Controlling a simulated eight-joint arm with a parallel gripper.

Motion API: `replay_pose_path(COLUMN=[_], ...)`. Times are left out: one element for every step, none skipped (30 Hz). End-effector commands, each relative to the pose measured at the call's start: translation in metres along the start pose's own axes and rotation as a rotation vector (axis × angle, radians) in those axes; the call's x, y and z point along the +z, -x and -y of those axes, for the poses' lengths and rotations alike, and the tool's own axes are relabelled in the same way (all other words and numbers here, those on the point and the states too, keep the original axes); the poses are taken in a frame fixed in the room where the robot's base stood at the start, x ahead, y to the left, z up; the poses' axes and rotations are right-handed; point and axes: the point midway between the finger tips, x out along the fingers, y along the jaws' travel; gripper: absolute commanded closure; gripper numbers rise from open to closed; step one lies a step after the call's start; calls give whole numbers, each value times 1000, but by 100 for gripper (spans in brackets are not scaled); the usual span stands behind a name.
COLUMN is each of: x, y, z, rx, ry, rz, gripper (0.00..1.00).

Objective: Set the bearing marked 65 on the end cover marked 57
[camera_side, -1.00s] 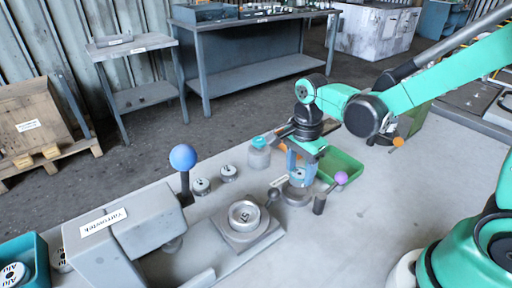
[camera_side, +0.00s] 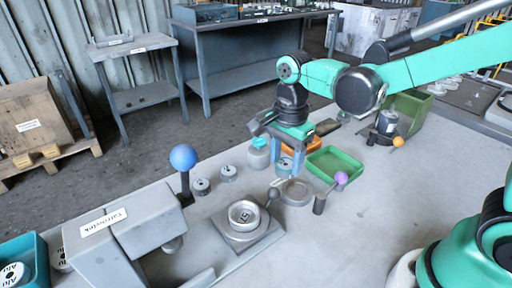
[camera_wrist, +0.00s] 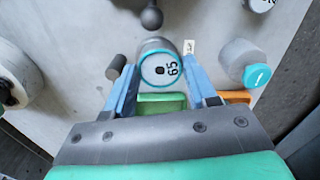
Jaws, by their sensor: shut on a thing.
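The bearing marked 65 (camera_wrist: 160,68) is a grey ring with a pale face and a teal rim. My gripper (camera_wrist: 162,80) is shut on it, with the blue fingers on either side. The end cover marked 57 (camera_side: 244,216) is a grey round part on a square fixture plate (camera_side: 262,236), front left of my gripper. The fingers partly hide the bearing in the side view.
A lever with a purple knob (camera_side: 341,178) stands right of the round base. A blue-knobbed press (camera_side: 182,158) stands left. A green tray (camera_side: 334,163), an orange tray (camera_side: 302,145), a teal-topped jar (camera_side: 259,153) and two small marked cylinders (camera_side: 228,173) are near.

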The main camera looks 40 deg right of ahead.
Motion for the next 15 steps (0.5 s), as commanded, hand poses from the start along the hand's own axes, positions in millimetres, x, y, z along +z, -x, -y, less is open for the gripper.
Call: replay_pose_path(x=[20,31,45,54,63,74,80,86,92,95,98,100,101,102,102], y=[6,9,13,16,18,22,24,26,27,28,28,27,25,23,19], z=[4,6,8,8,9,9,9,8,8,8,7,7,7,7,7], rx=[0,0,0,0,0,0,0,0,0,0,0,0,0,0,0], ry=[76,117,171,209,242,280,305,327,349,363,372,380,384,386,386], rz=[0,0,0,0,0,0,0,0,0,0,0,0,0,0,0], gripper=[100,100,100,100,100,100,100,100,100,100,100,100,100,100,100])
